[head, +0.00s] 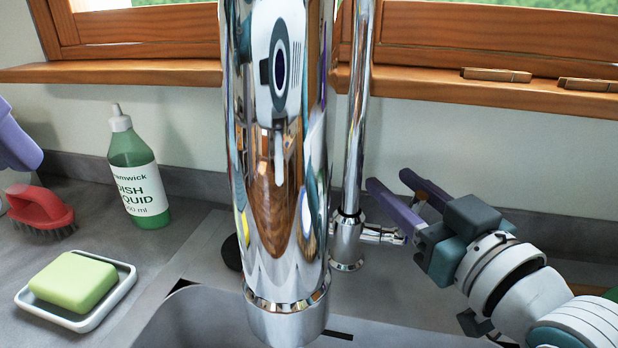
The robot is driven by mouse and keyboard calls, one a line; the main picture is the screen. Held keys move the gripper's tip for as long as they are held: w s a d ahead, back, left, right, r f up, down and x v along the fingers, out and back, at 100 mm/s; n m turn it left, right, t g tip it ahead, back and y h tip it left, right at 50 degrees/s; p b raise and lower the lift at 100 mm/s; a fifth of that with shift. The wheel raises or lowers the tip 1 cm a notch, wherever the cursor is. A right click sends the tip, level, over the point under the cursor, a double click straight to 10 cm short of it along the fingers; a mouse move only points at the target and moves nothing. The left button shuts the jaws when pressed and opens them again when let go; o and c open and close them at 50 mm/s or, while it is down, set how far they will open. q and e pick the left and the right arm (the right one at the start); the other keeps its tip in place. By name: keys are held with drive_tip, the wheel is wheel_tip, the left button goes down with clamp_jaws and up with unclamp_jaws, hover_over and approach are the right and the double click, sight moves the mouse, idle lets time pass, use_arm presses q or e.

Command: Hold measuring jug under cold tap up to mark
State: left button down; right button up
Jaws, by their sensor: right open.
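The chrome tap fills the middle of the head view, with its wide spout (279,200) close to the camera and its end over the sink (195,318). The tap's base (346,245) stands behind, with a small lever (382,235) pointing right. My right gripper (388,180) comes in from the right, open and empty. Its two purple fingers reach beside the tap's upright pipe, above the lever. Whether a finger touches the tap I cannot tell. No measuring jug shows, and the spout hides part of the scene. My left gripper is not in view.
At left, a green dish liquid bottle (138,175), a red brush (40,210) and green soap (73,282) in a white dish (112,300) stand on the grey counter. A lavender object (14,138) is cut off at the left edge. A wooden sill (130,71) runs behind.

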clamp_jaws()
idle(1.4)
